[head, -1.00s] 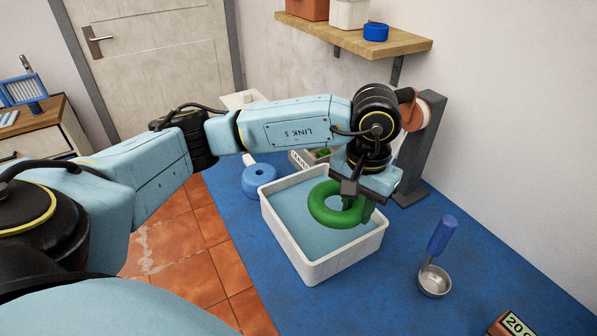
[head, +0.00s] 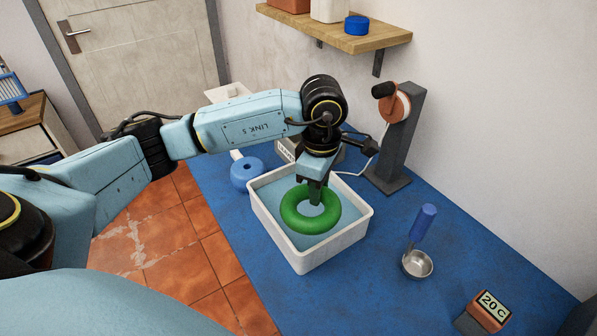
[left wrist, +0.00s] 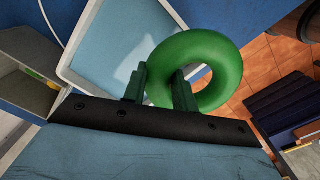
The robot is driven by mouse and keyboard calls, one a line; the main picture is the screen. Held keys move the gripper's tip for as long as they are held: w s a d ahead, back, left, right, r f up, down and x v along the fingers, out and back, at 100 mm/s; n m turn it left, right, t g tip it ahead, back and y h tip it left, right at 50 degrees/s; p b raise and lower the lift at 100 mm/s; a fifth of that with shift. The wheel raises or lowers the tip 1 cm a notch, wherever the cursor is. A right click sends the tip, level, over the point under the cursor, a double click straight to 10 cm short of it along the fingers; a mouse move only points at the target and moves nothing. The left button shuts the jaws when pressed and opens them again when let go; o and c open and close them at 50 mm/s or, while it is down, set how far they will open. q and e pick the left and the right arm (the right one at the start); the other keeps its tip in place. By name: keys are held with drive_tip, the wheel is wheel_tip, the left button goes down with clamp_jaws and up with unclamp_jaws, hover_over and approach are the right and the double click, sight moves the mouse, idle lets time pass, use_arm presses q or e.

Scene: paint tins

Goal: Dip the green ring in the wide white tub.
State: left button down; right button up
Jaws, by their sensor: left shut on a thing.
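The wide white tub (head: 316,264) stands on the blue bench top and holds pale blue liquid (head: 268,190). My right gripper is not in view.
A grey stand (head: 398,140) with an orange disc is behind right.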

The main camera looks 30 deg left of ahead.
sight(299, 197)
use_arm(q)
drive_tip(key=n, duration=0.3)
drive_tip(key=a+n+p, duration=0.1)
drive_tip(key=n, duration=0.2)
drive_tip(key=shift+w+a, duration=0.1)
drive_tip(key=n, duration=0.3)
drive_tip(key=a+n+p, duration=0.1)
drive_tip(key=n, duration=0.3)
drive_tip(key=shift+a+n, duration=0.2)
drive_tip(key=shift+n, duration=0.1)
drive_tip(key=shift+a+f+n+b, duration=0.4)
drive_tip(key=shift+f+n+b, duration=0.95)
drive_tip(key=shift+f+n, duration=0.9)
drive_tip(key=shift+a+f+n+b, duration=0.45)
drive_tip(key=shift+f+n+b, duration=0.85)
drive_tip(key=shift+f+n, duration=0.9)
drive_tip(key=shift+a+f+n+b, duration=0.4)
drive_tip(key=shift+f+n+b, duration=1.15)
drive_tip(key=shift+f, duration=1.7)
drive_tip(key=shift+f+b, duration=0.4)
